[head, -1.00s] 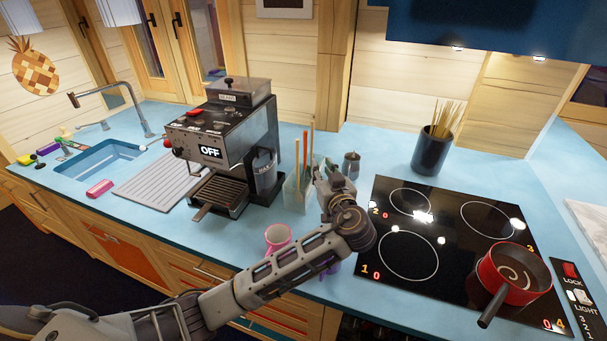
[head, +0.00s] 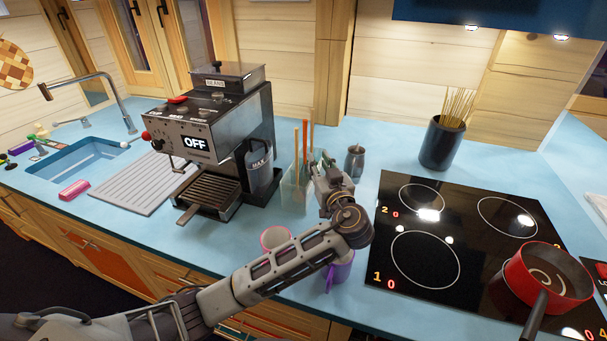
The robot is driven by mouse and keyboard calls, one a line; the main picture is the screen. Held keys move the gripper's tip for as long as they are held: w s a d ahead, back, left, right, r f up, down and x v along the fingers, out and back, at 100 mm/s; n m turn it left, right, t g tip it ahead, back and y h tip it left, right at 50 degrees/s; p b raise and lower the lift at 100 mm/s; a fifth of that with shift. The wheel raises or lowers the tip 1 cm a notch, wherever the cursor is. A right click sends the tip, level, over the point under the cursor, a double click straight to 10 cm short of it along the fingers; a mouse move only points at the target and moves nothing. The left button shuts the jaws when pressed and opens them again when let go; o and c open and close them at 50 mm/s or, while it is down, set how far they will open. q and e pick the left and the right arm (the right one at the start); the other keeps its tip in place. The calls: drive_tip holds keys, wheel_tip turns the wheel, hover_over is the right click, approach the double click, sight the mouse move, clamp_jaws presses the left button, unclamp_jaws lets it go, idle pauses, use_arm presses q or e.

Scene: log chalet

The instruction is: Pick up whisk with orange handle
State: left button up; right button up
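An orange handle (head: 305,139) stands upright among wooden handles in a pale, clear holder (head: 292,191) on the blue counter, right of the coffee machine. The lower end of this utensil is hidden in the holder, so I cannot see a whisk head. My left gripper (head: 318,168) is at the right side of the holder, close to the handles. Its fingers are small and partly hidden, so I cannot tell whether they are open or touching anything. My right gripper is not in view.
The coffee machine (head: 208,140) stands left of the holder. A small metal jug (head: 355,162) is behind my gripper. A pink-rimmed cup (head: 275,241) and a purple mug (head: 340,270) are near my forearm. The black hob (head: 455,225) with a red pot (head: 548,277) is at the right.

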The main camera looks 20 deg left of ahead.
use_arm(q)
drive_tip(key=shift+w+a+f, duration=0.1)
drive_tip(key=shift+w+f, duration=0.05)
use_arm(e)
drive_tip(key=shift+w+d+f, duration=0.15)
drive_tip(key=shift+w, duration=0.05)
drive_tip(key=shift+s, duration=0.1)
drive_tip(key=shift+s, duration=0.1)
use_arm(q)
drive_tip(key=p, duration=0.2)
hover_over(305, 159)
drive_tip(key=v, duration=0.4)
drive_tip(key=shift+d, duration=0.3)
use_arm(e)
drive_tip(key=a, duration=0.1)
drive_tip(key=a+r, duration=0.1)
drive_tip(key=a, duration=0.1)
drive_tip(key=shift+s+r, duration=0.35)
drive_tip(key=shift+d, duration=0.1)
